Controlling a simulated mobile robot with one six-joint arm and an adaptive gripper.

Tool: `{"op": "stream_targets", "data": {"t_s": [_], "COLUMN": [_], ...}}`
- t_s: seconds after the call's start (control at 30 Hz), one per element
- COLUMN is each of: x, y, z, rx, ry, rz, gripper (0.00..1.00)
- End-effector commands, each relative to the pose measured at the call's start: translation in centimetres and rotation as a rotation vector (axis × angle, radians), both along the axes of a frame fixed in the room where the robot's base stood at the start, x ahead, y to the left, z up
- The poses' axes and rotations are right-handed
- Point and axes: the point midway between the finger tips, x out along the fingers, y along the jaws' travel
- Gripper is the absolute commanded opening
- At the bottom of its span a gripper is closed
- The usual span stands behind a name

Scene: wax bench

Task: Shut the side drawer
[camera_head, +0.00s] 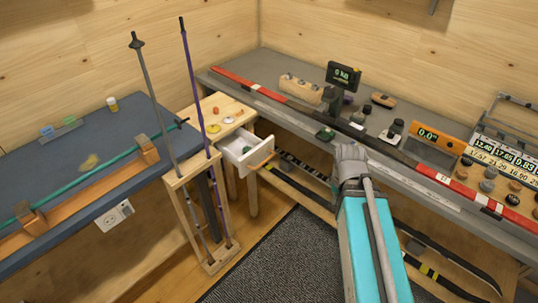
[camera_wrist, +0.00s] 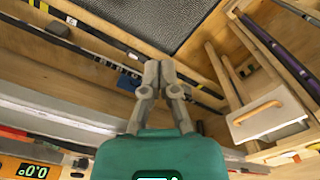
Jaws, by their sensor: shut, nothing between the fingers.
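The side drawer (camera_head: 262,166) is a small white drawer in a light wooden table, between the two benches. It stands pulled out, with a green item visible inside. Its front has an orange-brown wooden handle (camera_head: 265,160). In the wrist view the white drawer front (camera_wrist: 285,119) and its handle (camera_wrist: 258,112) are at the right. My gripper (camera_head: 350,150) is to the right of the drawer, apart from it, in front of the grey bench edge. In the wrist view my gripper (camera_wrist: 160,67) has its fingertips together and empty.
The wooden side table (camera_head: 205,108) carries small coloured discs. A pole rack (camera_head: 220,258) with two upright poles stands left of the drawer. The grey bench (camera_head: 300,68) holds a long red-and-black ski and tools. A dark mat (camera_head: 275,265) covers the clear floor in front.

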Motion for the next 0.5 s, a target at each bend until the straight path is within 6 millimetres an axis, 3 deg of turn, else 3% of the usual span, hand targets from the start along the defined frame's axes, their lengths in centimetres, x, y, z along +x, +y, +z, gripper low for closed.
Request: {"op": "stream_targets", "data": {"t_s": [0.27, 0.5], "x": [3.0, 7.4], "y": [2.3, 5.2], "z": [-1.1, -2.3], "rx": [0.066, 0.195], "ry": [-0.042, -0.079], "rz": [-0.200, -0.533], "gripper": [0.00, 0.00]}}
